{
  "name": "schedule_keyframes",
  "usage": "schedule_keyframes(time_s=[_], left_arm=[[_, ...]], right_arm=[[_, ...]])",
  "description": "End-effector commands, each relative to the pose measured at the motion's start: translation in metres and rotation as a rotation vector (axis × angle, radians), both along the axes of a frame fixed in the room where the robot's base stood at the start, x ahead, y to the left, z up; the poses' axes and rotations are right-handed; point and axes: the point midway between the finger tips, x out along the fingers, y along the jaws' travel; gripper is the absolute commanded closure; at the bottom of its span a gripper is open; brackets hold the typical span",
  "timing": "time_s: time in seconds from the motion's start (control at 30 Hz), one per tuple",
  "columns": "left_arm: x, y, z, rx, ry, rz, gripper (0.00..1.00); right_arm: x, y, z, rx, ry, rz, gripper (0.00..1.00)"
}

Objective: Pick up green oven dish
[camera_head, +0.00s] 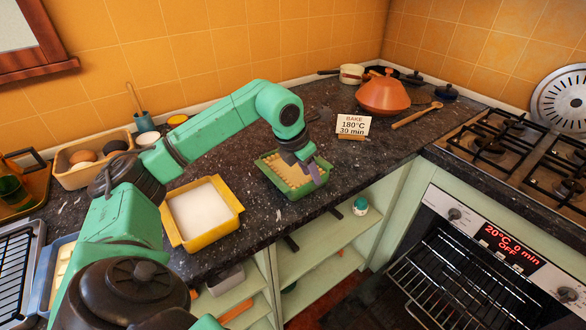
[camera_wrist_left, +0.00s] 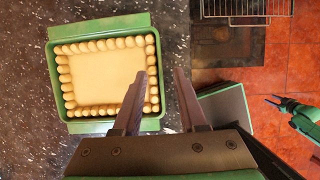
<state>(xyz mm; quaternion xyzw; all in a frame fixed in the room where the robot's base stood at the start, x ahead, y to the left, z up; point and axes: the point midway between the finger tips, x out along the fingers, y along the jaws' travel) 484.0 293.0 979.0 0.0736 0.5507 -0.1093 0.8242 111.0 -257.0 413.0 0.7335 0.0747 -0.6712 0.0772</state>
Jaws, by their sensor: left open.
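The green oven dish (camera_head: 275,180) stands on the dark counter near its front edge. It holds a smooth pale filling bordered by small round beige pieces. In the left wrist view the dish (camera_wrist_left: 100,20) lies at the upper left. My left gripper (camera_head: 314,172) is at the dish's right side in the head view. In the wrist view its open jaws (camera_wrist_left: 166,74) straddle the dish's right wall, one finger over the inside and one outside. Whether the fingers touch the dish cannot be told. My right gripper (camera_wrist_left: 275,101) shows small at the right of the wrist view, away from the dish.
A yellow dish (camera_head: 236,208) with white contents stands left of the green dish. A bake sign (camera_head: 353,125) and an orange tagine (camera_head: 383,95) stand behind. The oven (camera_head: 480,245) is open with a wire rack (camera_head: 430,280) showing. Open shelves lie below the counter edge.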

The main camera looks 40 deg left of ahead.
Motion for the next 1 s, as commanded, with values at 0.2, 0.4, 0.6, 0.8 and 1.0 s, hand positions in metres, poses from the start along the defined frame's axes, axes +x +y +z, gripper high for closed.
schedule_keyframes(time_s=[0.2,0.4,0.6,0.8,1.0], left_arm=[[0.008,-0.003,-0.02,-0.001,0.0,0.0,0.59],[0.008,-0.003,-0.02,-0.001,-0.001,0.0,0.59],[0.008,-0.002,-0.023,-0.001,-0.001,0.0,0.59],[0.008,-0.003,-0.022,-0.001,0.0,0.0,1.0],[0.008,-0.003,-0.022,-0.001,0.0,0.0,1.0]], right_arm=[[0.001,-0.004,0.007,-0.005,-0.002,0.001,0.5],[0.003,-0.004,0.006,-0.005,-0.004,0.0,0.5],[0.003,-0.004,0.004,-0.005,-0.004,0.0,0.5],[0.003,-0.004,0.004,-0.005,-0.005,0.0,0.5],[0.003,-0.004,0.004,-0.005,-0.005,0.0,0.5]])
